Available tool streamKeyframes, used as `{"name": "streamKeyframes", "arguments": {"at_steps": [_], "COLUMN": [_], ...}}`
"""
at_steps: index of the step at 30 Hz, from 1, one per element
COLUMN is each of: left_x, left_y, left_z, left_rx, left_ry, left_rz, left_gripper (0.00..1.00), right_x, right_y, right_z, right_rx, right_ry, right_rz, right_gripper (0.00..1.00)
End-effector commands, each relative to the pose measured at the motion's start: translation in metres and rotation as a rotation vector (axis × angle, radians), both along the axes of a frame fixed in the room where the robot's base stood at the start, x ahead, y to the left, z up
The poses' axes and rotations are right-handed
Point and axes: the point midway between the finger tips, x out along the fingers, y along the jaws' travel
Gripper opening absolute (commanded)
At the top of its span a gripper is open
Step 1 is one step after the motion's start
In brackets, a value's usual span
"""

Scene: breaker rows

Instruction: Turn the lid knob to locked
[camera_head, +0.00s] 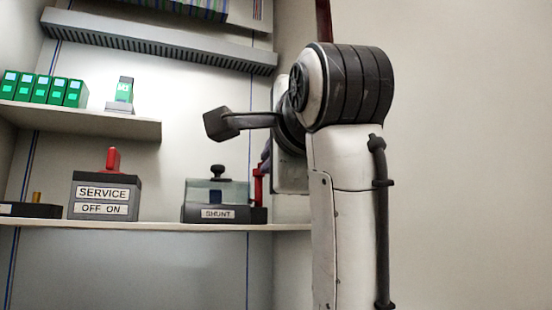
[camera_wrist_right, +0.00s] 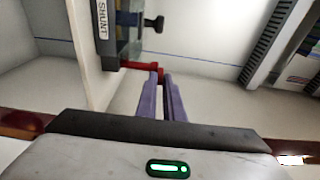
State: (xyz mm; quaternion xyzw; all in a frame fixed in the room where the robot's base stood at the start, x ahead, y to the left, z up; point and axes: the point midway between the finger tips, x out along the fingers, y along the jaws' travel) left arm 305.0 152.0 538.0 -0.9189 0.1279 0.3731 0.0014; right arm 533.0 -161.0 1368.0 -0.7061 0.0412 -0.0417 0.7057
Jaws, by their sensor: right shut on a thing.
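The SHUNT box (camera_head: 222,203) stands on the lower shelf, with a clear cover and a black knob (camera_head: 218,171) on top. The knob also shows in the right wrist view (camera_wrist_right: 155,23). A red lever (camera_head: 258,187) stands at the box's right end; it also shows in the wrist view (camera_wrist_right: 142,67). My right gripper (camera_head: 266,155) is largely hidden behind my arm in the head view. In the wrist view its purple fingers (camera_wrist_right: 160,78) are at the red lever's end and shut on it. The knob is apart from the fingers. My left gripper is out of view.
A SERVICE switch box (camera_head: 105,196) with a red handle stands left on the lower shelf (camera_head: 150,226). Several green modules (camera_head: 45,88) and a single one (camera_head: 124,90) stand on the upper shelf (camera_head: 85,120). A slotted grey duct (camera_head: 155,43) runs above.

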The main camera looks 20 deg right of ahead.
Motion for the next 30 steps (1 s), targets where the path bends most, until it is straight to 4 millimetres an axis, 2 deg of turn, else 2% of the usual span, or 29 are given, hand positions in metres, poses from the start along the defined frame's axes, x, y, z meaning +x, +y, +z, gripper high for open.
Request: {"name": "streamKeyframes", "arguments": {"at_steps": [13,29,30], "left_x": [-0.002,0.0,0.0], "left_y": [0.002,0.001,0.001], "left_z": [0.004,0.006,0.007], "left_rx": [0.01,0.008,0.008], "left_ry": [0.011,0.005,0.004], "left_rz": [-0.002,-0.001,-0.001], "left_gripper": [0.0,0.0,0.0], "right_x": [0.001,0.001,0.001], "right_y": [0.013,0.014,0.014], "right_z": [-0.001,-0.002,-0.002], "right_rx": [-0.001,0.0,0.0], "right_ry": [0.004,0.004,0.005], "right_rz": [-0.226,-0.257,-0.257], "right_gripper": [0.0,0.0,0.11]}}
